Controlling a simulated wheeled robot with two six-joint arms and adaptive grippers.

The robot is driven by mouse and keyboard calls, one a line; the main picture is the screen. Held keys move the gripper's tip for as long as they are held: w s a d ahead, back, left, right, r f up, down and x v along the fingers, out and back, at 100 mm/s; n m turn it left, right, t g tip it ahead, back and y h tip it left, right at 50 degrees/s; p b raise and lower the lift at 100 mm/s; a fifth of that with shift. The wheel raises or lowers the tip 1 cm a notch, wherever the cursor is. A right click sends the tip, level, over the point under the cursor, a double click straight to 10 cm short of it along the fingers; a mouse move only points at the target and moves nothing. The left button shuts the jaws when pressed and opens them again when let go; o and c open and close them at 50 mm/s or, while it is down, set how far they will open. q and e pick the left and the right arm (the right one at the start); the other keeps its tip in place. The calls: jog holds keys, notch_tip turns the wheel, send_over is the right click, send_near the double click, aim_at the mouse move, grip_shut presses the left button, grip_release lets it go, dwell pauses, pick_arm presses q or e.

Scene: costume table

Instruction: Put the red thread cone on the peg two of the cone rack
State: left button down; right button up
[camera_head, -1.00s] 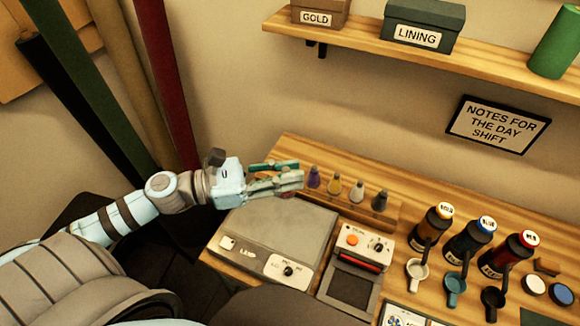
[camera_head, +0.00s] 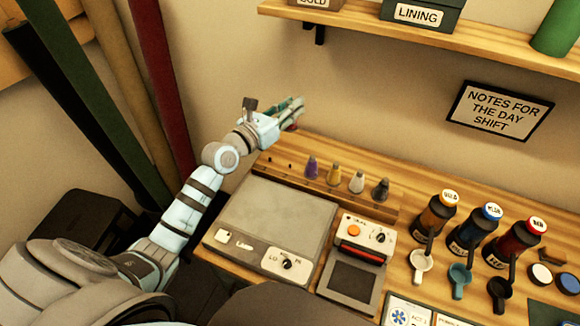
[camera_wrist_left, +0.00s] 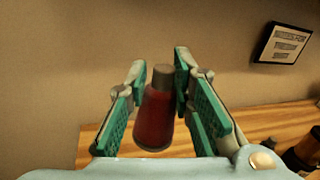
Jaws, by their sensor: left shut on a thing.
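The red thread cone (camera_wrist_left: 155,118) is between the green-padded fingers of my left gripper (camera_wrist_left: 160,100) in the left wrist view, with its grey-brown tip up. In the head view my left gripper (camera_head: 297,108) holds it above the back left of the table, and only a bit of the red cone (camera_head: 292,127) shows under the fingers. The cone rack (camera_head: 340,198) is a wooden strip below and to the right of the gripper. Its left part has bare pegs (camera_head: 267,160). Purple (camera_head: 311,168), yellow (camera_head: 334,173), pale grey (camera_head: 357,182) and dark grey (camera_head: 380,189) cones stand on it. My right gripper is not in view.
A grey flat device (camera_head: 275,220) lies in front of the rack. A small control box (camera_head: 362,238) is to its right. Bottles (camera_head: 473,237) and cups stand further right. Upright fabric rolls (camera_head: 160,80) are at the left. A shelf (camera_head: 400,30) hangs above.

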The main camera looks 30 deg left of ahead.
pick_arm(q)
notch_tip(320, 180, down, 12)
jog(key=b, duration=0.7)
jog(key=shift+w+d, duration=0.1)
jog(key=shift+w, duration=0.05)
notch_tip(320, 180, down, 4)
jog(key=b, duration=0.3)
jog(key=shift+f+b, duration=0.2)
jog(key=shift+b, duration=0.2)
jog(key=shift+r, duration=0.25)
jog(key=shift+f, duration=0.15)
jog(key=c, duration=1.7)
grip_release()
jog(key=o, duration=0.3)
